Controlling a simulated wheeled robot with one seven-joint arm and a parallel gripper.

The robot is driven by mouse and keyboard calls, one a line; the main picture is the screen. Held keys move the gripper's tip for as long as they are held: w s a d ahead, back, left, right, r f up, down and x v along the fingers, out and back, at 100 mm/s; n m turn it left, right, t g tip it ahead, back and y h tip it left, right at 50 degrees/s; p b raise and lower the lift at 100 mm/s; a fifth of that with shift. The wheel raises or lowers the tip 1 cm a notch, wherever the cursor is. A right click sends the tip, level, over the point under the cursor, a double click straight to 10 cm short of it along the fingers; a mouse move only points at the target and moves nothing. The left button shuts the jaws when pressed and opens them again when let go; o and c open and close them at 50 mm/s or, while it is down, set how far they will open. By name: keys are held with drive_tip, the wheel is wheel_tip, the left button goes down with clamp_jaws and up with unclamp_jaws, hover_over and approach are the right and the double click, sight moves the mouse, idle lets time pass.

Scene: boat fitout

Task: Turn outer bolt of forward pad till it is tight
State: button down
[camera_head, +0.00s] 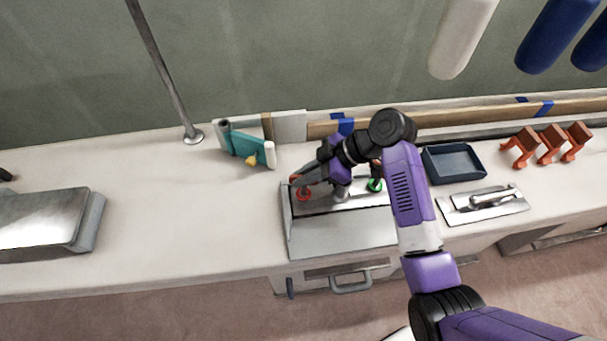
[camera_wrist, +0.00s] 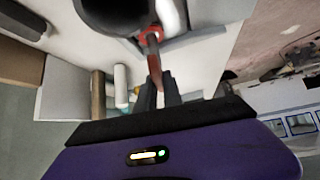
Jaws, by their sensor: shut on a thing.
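A grey metal base (camera_head: 340,236) with a raised plate sits at the counter's front edge in the head view. A red ring-shaped fitting (camera_head: 303,195) is at its left end, and a green one (camera_head: 375,185) is further right, partly behind my arm. My gripper (camera_head: 300,181) reaches in from the right, just above the red fitting. In the wrist view my gripper (camera_wrist: 160,92) is shut on an orange-red shaft (camera_wrist: 154,62), which leads up to a red ring (camera_wrist: 151,34). I cannot tell whether the shaft is a tool or part of the bolt. The bolt's seating is hidden.
A teal block (camera_head: 243,147) with a yellow knob stands behind, near a metal pole (camera_head: 165,75). A blue tray (camera_head: 453,178), trowel (camera_head: 485,204) and orange clamps (camera_head: 547,144) lie to the right. The counter is clear on the left, up to a metal box (camera_head: 45,218).

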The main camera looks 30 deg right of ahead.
drive_tip(key=shift+m, duration=0.3)
drive_tip(key=m+t+h+p, duration=0.1)
drive_tip(key=m, duration=0.1)
drive_tip(key=m+t+h+p, duration=0.1)
drive_tip(key=m+p, duration=0.1)
drive_tip(key=shift+r+t, duration=0.2)
drive_tip(key=shift+t, duration=0.2)
drive_tip(key=shift+w+m+t+h+p, duration=0.1)
drive_tip(key=shift+m+t+h+p, duration=0.7)
drive_tip(key=shift+m+h+p, duration=1)
drive_tip(key=shift+m, duration=0.3)
drive_tip(key=c, duration=1.5)
unclamp_jaws()
drive_tip(key=shift+f, duration=0.1)
